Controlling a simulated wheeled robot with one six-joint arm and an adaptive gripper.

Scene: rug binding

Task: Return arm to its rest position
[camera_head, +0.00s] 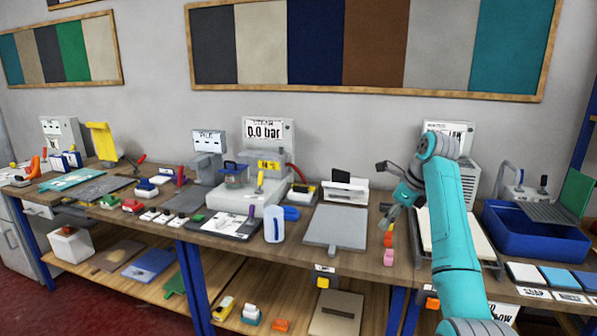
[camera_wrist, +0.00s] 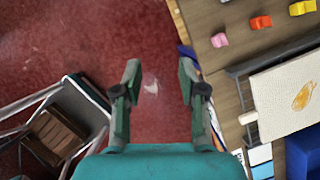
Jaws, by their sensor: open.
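My arm (camera_head: 455,230) is teal with grey joints. In the camera_head view it rises from the bottom right and bends at a grey joint above the workbench. My gripper (camera_head: 386,194) hangs to the left of that joint, in front of the bench. In the wrist view my gripper (camera_wrist: 158,80) has its two green-grey fingers spread wide apart. Nothing is between them. Red floor (camera_wrist: 155,115) shows behind the fingers, beside the bench edge.
The bench (camera_head: 362,250) is crowded. A blue bin (camera_head: 525,236) stands right. In the wrist view, a metal-framed cart (camera_wrist: 75,115) stands left on the floor.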

